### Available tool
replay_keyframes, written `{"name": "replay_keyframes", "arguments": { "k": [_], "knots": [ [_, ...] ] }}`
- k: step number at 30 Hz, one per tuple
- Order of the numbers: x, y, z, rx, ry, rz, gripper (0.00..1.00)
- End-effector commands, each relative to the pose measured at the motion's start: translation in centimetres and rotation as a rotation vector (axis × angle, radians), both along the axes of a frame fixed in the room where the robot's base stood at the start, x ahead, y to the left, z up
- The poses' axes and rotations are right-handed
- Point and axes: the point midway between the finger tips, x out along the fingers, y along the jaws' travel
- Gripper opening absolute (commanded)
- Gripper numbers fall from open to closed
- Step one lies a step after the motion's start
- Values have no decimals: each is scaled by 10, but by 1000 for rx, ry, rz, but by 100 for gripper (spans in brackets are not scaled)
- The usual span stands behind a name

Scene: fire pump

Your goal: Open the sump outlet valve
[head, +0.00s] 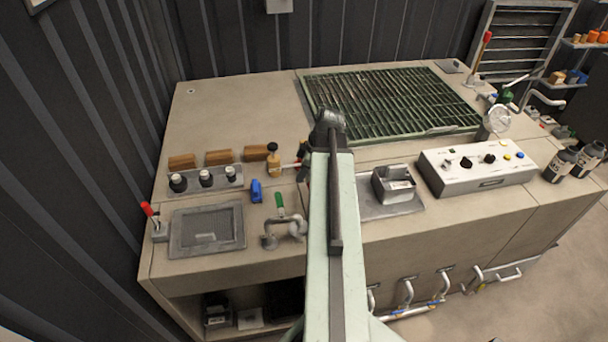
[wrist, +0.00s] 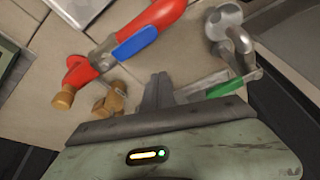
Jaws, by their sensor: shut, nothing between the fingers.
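No readable label marks which valve is the sump outlet valve. In the wrist view, my gripper (wrist: 158,92) is shut and empty, with its fingertips over the beige worktop. Ahead of it is a red fitting with a blue lever (wrist: 135,43). A green lever (wrist: 226,87) lies to the right of the fingers, below a grey metal pipe elbow (wrist: 228,30). Whether the fingers touch either lever I cannot tell. In the head view a green lever (head: 279,202) stands above a bent metal pipe (head: 283,229). My arm hides the gripper there.
Brass fittings (wrist: 108,101) lie left of my fingers. In the head view are a blue-handled part (head: 256,190), a red-handled lever (head: 150,212), a sink-like tray (head: 207,232), a control box (head: 475,164) and a green grating (head: 390,100). The back left worktop is clear.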

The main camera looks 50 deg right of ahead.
Motion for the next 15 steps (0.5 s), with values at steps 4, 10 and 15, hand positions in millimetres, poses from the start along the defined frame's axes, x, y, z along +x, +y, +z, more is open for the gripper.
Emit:
{"name": "replay_keyframes", "arguments": {
  "k": [4, 10, 15],
  "knots": [
    [-7, -10, 48, 1, 0, 0, 0],
    [-12, -17, 67, 1, 0, 0, 0],
    [-13, -18, 64, 1, 0, 1, 0]
  ]
}}
